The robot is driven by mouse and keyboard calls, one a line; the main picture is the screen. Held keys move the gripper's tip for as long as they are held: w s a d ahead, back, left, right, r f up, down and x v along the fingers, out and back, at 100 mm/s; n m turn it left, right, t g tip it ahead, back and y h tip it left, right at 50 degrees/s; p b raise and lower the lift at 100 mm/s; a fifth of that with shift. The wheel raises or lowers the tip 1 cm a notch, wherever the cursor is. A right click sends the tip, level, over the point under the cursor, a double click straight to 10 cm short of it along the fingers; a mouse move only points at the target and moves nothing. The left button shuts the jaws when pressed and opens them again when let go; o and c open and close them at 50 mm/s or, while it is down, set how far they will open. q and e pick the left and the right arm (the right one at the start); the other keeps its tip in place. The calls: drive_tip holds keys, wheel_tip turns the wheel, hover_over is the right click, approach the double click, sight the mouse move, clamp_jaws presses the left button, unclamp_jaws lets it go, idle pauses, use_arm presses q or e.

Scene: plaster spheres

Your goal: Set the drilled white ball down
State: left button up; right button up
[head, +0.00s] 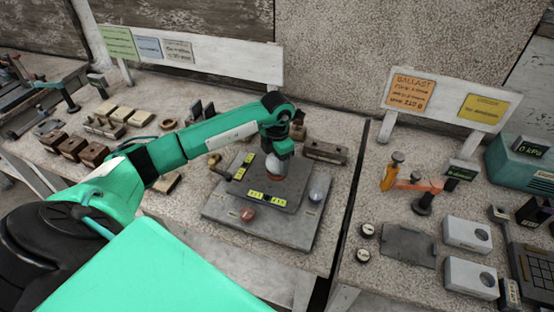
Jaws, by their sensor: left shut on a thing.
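My left gripper (278,150) reaches in from the left and points down over the grey plate (221,213). It is shut on a whitish ball (273,162), whose upper part the gripper hides. A brownish round thing (274,177) shows directly under the ball; I cannot tell whether the two touch. No drilled hole can be made out at this size. A pale grey ball (316,194) sits on the right part of the plate, and a reddish ball (248,214) sits near its front. My right gripper is not in view.
Yellow labels (267,198) lie on the raised dark slab. A brass-coloured part (215,165) stands at the plate's left, and a metal block (325,152) lies behind right. Wooden blocks (93,153) stand left. A gap (347,220) separates the right bench, with its white boxes (467,234).

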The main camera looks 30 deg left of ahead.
use_arm(q)
drive_tip(key=shift+f, duration=0.2)
drive_tip(key=o, duration=1.2)
drive_tip(key=shift+r+p, duration=0.8)
drive_tip(key=shift+r, duration=1.2)
drive_tip(key=shift+f, duration=0.1)
